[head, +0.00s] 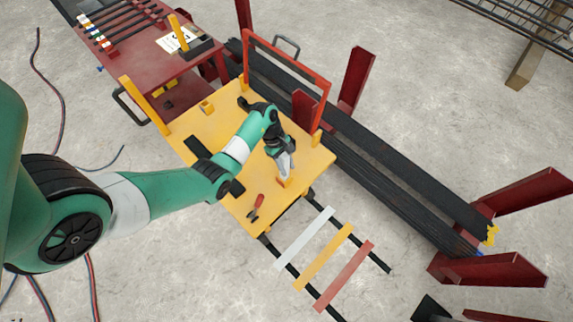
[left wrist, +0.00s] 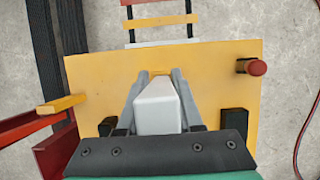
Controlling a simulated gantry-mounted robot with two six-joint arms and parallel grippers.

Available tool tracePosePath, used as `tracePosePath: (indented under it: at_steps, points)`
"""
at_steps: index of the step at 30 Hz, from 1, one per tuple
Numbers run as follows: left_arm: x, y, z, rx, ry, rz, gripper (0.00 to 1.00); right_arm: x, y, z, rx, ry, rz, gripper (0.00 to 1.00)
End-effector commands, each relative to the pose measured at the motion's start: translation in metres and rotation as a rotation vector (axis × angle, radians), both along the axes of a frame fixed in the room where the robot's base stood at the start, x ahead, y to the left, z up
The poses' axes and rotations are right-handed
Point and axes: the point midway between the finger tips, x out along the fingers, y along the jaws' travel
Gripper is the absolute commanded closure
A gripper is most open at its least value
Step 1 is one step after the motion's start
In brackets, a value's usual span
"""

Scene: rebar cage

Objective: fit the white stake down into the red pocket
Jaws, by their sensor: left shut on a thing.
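My left gripper (head: 283,163) is over the near right part of the yellow platform, pointing down. It is shut on the white stake (left wrist: 157,108), which shows between its two grey fingers in the left wrist view. In the head view the fingers largely hide the stake. A small orange block (head: 286,182) sits on the platform just below the gripper tip; whether the stake touches it I cannot tell. I cannot pick out a red pocket for certain. My right gripper is not in view.
The yellow platform (head: 190,125) carries a red upright frame (head: 289,62) at its back and a red-handled tool (head: 256,205) near its front. White, orange and red bars (head: 344,276) lie across black rails. Dark beams (head: 390,165) and red posts stand to the right.

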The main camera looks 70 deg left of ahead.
Motion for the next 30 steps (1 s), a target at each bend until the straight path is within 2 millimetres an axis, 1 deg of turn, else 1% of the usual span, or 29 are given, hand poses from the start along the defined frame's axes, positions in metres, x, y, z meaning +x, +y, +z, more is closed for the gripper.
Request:
tracePosePath:
  at_steps: [20,21,23,24,26,30]
  points:
    - [0.000,0.000,-0.017,0.001,-0.001,-0.001,1.00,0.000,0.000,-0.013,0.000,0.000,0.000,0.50]
    - [0.000,0.000,-0.016,0.001,-0.001,-0.001,0.58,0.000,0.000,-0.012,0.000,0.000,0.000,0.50]
    - [0.000,0.000,-0.016,0.001,-0.001,-0.001,0.47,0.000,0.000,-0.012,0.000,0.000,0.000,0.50]
    - [0.000,0.000,-0.016,0.001,-0.001,-0.001,0.40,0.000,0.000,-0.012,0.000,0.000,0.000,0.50]
    - [0.000,0.000,-0.016,0.000,-0.001,0.000,0.30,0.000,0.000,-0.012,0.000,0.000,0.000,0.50]
    - [0.000,0.000,-0.016,0.000,-0.001,0.000,0.30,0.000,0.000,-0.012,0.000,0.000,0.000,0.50]
